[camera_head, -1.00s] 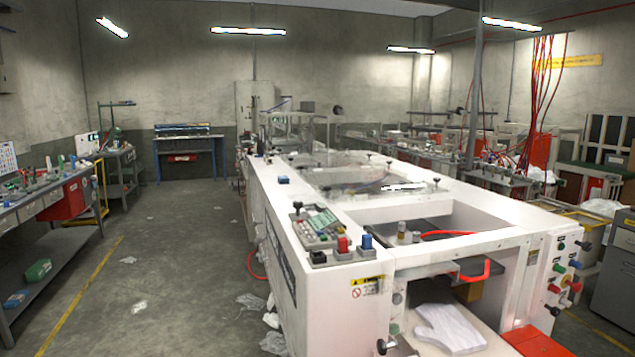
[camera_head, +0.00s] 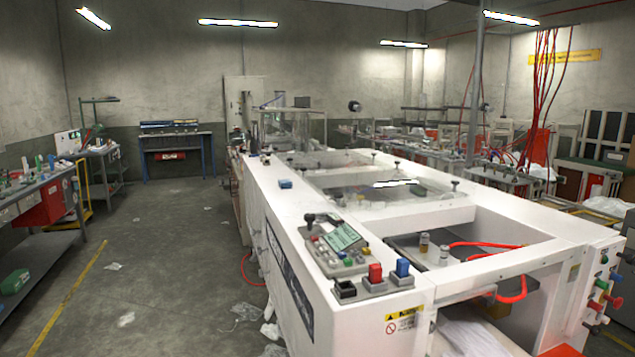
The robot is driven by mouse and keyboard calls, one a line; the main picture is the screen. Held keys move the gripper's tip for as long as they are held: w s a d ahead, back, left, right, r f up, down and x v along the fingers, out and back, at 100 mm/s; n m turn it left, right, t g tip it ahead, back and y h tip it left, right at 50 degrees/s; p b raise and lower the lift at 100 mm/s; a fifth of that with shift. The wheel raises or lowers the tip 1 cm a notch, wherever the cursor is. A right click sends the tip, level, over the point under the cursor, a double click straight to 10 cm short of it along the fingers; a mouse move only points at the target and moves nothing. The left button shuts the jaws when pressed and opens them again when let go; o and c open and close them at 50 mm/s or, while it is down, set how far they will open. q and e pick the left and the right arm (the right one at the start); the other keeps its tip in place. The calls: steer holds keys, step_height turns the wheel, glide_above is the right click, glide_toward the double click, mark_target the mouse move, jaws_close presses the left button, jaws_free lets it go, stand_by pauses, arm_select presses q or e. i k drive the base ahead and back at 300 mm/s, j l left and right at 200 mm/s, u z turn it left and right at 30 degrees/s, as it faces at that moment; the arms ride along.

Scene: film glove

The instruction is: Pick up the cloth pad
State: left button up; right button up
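I cannot pick out a cloth pad for certain in the head view. Neither of my grippers is in view. A white, flat stack (camera_head: 470,334) lies at the near end of the white machine, partly cut off by the bottom edge; I cannot tell what it is made of. The workbench (camera_head: 38,194) at the left edge carries several small items, too small to tell apart.
The long white machine (camera_head: 270,205) fills the centre and right. A control panel (camera_head: 340,242) and red and blue buttons (camera_head: 388,272) sit on its near corner. Grey floor (camera_head: 165,270) is open to its left, with plastic scraps. A blue-legged table (camera_head: 175,147) stands at the back.

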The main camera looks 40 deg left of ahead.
mark_target(283, 184)
steer(key=i+j+z, duration=0.15)
steer(key=j, duration=0.85)
steer(key=i+j+z, duration=0.2)
steer(key=j, duration=0.85)
steer(key=j+z, duration=0.15)
steer(key=j, duration=0.85)
steer(key=i, duration=0.1)
